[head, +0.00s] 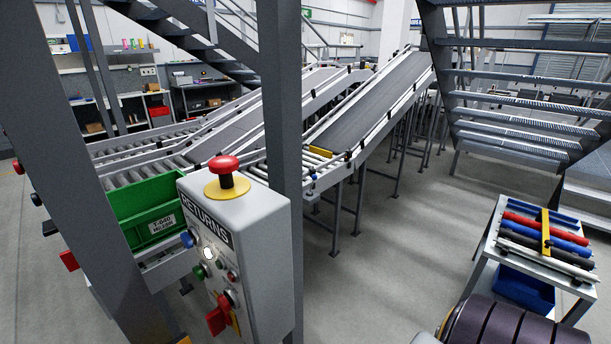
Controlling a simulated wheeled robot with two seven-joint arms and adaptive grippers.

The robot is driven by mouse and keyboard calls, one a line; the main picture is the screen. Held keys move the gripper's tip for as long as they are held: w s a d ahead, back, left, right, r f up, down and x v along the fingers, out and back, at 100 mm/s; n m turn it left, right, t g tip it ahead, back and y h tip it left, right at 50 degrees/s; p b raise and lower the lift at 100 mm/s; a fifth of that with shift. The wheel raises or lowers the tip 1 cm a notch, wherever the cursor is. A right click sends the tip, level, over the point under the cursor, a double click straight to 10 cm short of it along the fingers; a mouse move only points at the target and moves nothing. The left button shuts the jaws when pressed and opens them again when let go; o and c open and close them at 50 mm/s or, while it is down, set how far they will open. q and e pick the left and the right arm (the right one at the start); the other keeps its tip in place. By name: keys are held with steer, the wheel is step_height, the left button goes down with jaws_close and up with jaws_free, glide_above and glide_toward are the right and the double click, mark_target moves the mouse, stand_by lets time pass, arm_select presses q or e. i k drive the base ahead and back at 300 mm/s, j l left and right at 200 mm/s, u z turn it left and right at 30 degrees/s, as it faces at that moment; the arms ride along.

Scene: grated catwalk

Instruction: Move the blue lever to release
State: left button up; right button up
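A grey control box (262,230) labelled RETURNS is fixed at a dark steel post in the left half of the head view. A red mushroom button on a yellow base (227,180) tops it. A small blue knob or lever (188,239) sticks out at the left edge of its front face. It is the only blue control I see on the box, and its exact position setting is too small to tell. A lit white button (208,254), a green knob (200,271) and a red handle (218,318) sit on the same face.
A green bin (150,203) sits by the roller conveyor left of the box. Inclined belts (375,95) rise behind. A cart (575,268) with red, blue and dark rods stands at right, near metal stairs (520,130). The floor (410,235) between is clear.

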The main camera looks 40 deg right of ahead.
mark_target(314, 177)
steer(key=l+u, duration=0.2)
steer(key=l, duration=0.9)
steer(key=l+z, duration=0.15)
steer(key=l, duration=0.9)
steer(key=i+l+z, duration=0.1)
steer(key=l+z, duration=0.25)
steer(key=i+l+z, duration=0.15)
steer(key=l+z, duration=0.2)
steer(key=l, duration=0.15)
